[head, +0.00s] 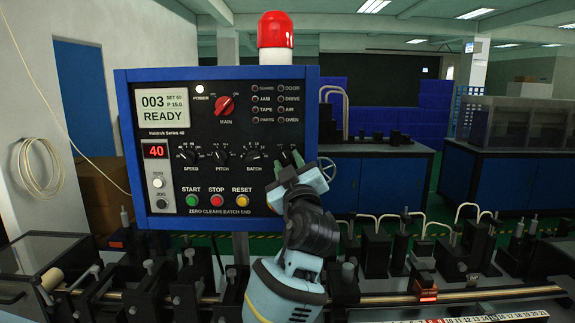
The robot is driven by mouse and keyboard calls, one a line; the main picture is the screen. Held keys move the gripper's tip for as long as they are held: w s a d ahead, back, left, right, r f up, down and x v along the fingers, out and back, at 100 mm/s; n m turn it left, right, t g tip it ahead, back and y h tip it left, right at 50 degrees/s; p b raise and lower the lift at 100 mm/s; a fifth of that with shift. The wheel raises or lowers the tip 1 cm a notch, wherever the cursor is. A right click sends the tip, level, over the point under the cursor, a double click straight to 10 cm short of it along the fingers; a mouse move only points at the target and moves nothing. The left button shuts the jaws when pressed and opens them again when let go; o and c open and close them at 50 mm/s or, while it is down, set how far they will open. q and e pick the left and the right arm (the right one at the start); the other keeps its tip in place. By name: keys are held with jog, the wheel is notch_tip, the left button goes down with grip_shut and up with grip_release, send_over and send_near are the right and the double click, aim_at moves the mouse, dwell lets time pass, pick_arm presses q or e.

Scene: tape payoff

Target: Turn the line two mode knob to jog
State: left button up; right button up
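The control panel (222,150) has a blue frame and a black face with a row of knobs. The speed, pitch and batch knobs (253,158) show clearly. My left gripper (291,157) is at the right end of that row, its fingertips at or just in front of the panel face. I cannot tell whether the fingers touch or hold a knob. My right gripper is not in view.
A red main switch (225,105), a READY display (166,115) and green, red and yellow buttons are on the panel. A red beacon (275,38) stands above it. Black machine fixtures and a rail (450,295) run below. Blue cabinets (385,185) stand behind on the right.

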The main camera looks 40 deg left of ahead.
pick_arm(q)
grip_shut()
jog(key=shift+m, duration=0.4)
jog(key=m+t+h, duration=0.1)
jog(key=m, duration=0.2)
jog(key=m+t+h, duration=0.1)
jog(key=m, duration=0.2)
jog(key=m+t+h, duration=0.1)
jog(key=m+t, duration=0.1)
jog(key=shift+s+a+m, duration=0.25)
jog(key=shift+s+m, duration=0.05)
jog(key=shift+m, duration=0.1)
jog(key=m+h, duration=0.1)
jog(key=m, duration=0.1)
jog(key=m+t+h, duration=0.1)
jog(key=m, duration=0.2)
jog(key=m+h, duration=0.1)
jog(key=m, duration=0.1)
jog(key=shift+s+a+r+m+t+h, duration=0.2)
jog(key=shift+m+t+h, duration=0.1)
jog(key=shift+m+t, duration=0.1)
jog(key=shift+c, duration=0.6)
grip_release()
jog(key=shift+o, duration=0.6)
jog(key=shift+w+f, duration=0.15)
